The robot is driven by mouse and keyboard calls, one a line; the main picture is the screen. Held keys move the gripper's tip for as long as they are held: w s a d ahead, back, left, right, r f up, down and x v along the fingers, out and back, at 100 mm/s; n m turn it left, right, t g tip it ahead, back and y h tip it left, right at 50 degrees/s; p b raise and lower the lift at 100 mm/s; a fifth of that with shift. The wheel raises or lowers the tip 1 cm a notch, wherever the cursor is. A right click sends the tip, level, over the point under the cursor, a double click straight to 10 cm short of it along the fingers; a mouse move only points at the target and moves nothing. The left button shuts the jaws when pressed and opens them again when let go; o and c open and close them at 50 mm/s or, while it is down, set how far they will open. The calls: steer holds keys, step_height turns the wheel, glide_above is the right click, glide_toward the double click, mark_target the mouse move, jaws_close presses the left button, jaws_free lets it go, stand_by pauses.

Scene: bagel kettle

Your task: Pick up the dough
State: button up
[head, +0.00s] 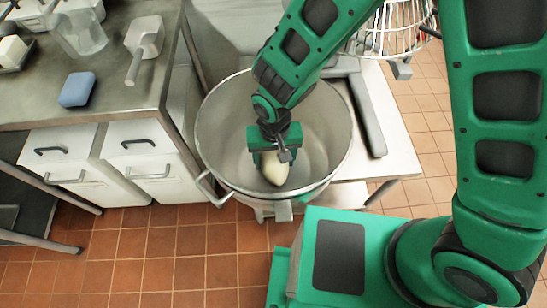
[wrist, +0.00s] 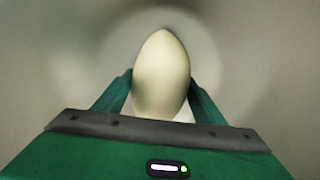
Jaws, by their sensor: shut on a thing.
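The dough (head: 275,169) is a smooth, pale cream, egg-shaped lump. It shows below my gripper (head: 272,158) in the head view, over the inside of a large steel bowl (head: 223,153). In the wrist view the dough (wrist: 162,78) stands between the two green fingers of my gripper (wrist: 161,98), which are shut on its sides. The head view does not make clear how far the dough is above the bowl's floor. The arm hides part of the bowl's far side.
A steel counter (head: 110,98) at left holds a blue block (head: 77,89), a metal scoop (head: 144,39) and a clear jug (head: 78,34). White drawers (head: 141,138) are below. A wire basket (head: 391,27) is at the upper right. Tiled floor (head: 150,265) is open in front.

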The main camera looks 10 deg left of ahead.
mark_target(274, 155)
steer(key=shift+r, duration=0.1)
steer(key=shift+r, duration=4.95)
steer(key=shift+r, duration=0.15)
steer(key=shift+r, duration=1.85)
steer(key=shift+r, duration=0.15)
steer(key=shift+r, duration=1.85)
steer(key=shift+r, duration=0.15)
steer(key=shift+r, duration=1.85)
steer(key=shift+r, duration=0.15)
